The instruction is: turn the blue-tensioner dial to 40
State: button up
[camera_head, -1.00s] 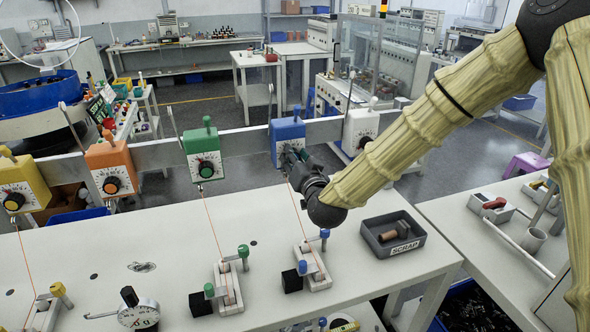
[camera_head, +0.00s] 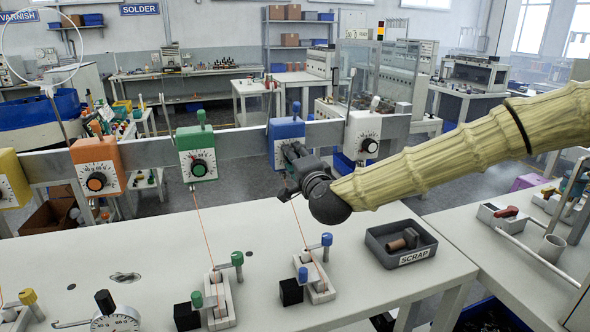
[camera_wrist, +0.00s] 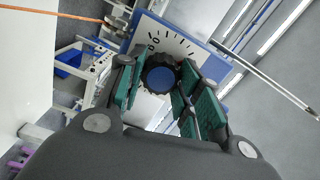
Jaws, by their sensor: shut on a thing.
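The blue tensioner (camera_head: 287,131) hangs on the grey rail between the green and white ones. Its white dial face with black marks shows in the wrist view, with a blue-capped black dial knob (camera_wrist: 160,79) at its middle. Part of the scale shows above the knob; the exact setting cannot be read.
The green tensioner (camera_head: 197,153) stands to the left and the white tensioner (camera_head: 363,134) close to the right. An orange thread runs down from the blue tensioner to a blue-knobbed fixture (camera_head: 316,283) on the table. A grey scrap tray (camera_head: 414,260) sits at the table's right.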

jog(key=shift+f+m+b, duration=0.2)
jog(key=shift+m+b, duration=1.1)
jog(key=shift+m, duration=0.3)
jog(key=shift+r, duration=0.1)
jog(key=o, duration=1)
jog(key=shift+s, duration=0.1)
jog(key=v, duration=1.1)
jog(key=shift+s+d, duration=0.2)
jog(key=shift+s, duration=0.15)
